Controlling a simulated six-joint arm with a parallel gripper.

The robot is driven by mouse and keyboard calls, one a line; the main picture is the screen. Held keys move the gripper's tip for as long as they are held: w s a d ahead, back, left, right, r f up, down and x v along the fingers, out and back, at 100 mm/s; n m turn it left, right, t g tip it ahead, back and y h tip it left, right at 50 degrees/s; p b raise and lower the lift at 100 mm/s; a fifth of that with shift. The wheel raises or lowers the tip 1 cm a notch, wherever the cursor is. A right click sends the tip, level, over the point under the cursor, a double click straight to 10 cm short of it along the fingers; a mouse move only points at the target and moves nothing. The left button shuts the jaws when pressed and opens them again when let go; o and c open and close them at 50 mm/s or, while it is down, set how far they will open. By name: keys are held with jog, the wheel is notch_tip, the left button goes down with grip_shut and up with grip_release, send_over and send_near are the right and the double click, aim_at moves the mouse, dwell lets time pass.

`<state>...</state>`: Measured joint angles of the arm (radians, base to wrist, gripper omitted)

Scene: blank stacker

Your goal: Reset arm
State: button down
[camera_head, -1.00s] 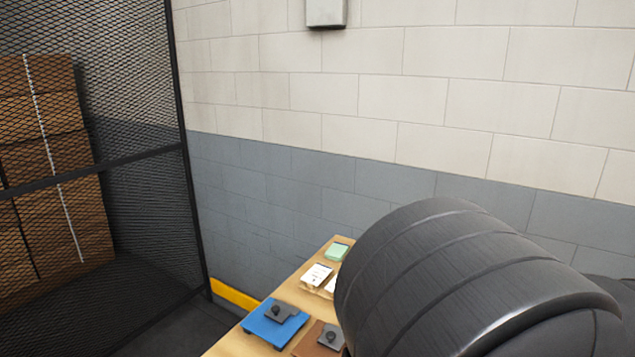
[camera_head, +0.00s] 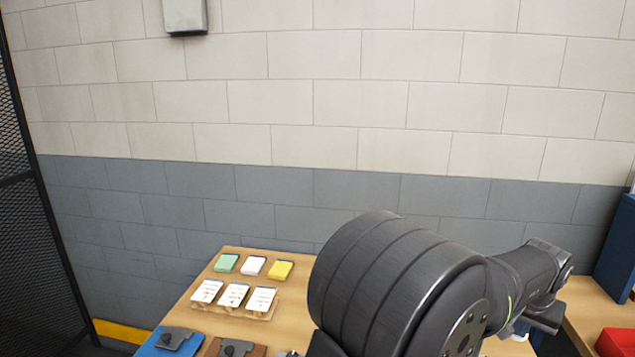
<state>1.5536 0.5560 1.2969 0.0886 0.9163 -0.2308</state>
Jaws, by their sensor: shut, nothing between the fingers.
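My black arm (camera_head: 400,280) fills the lower middle and right of the head view. Its thick rounded joint is close to the camera, and a slimmer link (camera_head: 525,270) runs back to the right. I cannot make out my gripper's fingers in this view. The arm hides part of the table behind it.
A wooden table (camera_head: 215,325) holds green (camera_head: 227,263), white (camera_head: 253,266) and yellow (camera_head: 280,270) stacks, and white cards (camera_head: 233,296) in a row. Blue (camera_head: 165,343) and brown blocks sit in front. Right are a blue panel (camera_head: 618,245) and orange-red item (camera_head: 615,342). A mesh fence stands left.

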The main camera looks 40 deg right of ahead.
jog(key=shift+a, duration=0.1)
jog(key=s+a+r, duration=0.2)
jog(key=a+r, duration=0.5)
jog(key=r, duration=0.2)
send_near(520, 339)
notch_tip(520, 339, down, 4)
jog(key=a, duration=0.2)
jog(key=w+d, duration=0.1)
jog(key=d, duration=0.4)
jog(key=a+m+g, duration=0.1)
jog(key=a+m, duration=0.1)
jog(key=m, duration=0.1)
jog(key=a+m+g, duration=0.1)
jog(key=a+m, duration=0.1)
jog(key=m, duration=0.1)
jog(key=w+a+m+g, duration=0.1)
jog(key=a+m, duration=0.2)
jog(key=shift+w+f+m+g+y, duration=0.15)
jog(key=shift+f+m+g+y, duration=0.15)
jog(key=shift+f+y, duration=0.1)
jog(key=shift+w+a+m+g+y, duration=0.3)
jog(key=shift+w+a+m, duration=0.1)
jog(key=shift+m, duration=0.6)
jog(key=shift+w+a+m+g+y, duration=0.25)
jog(key=shift+w+a+m, duration=0.2)
jog(key=shift+m, duration=0.55)
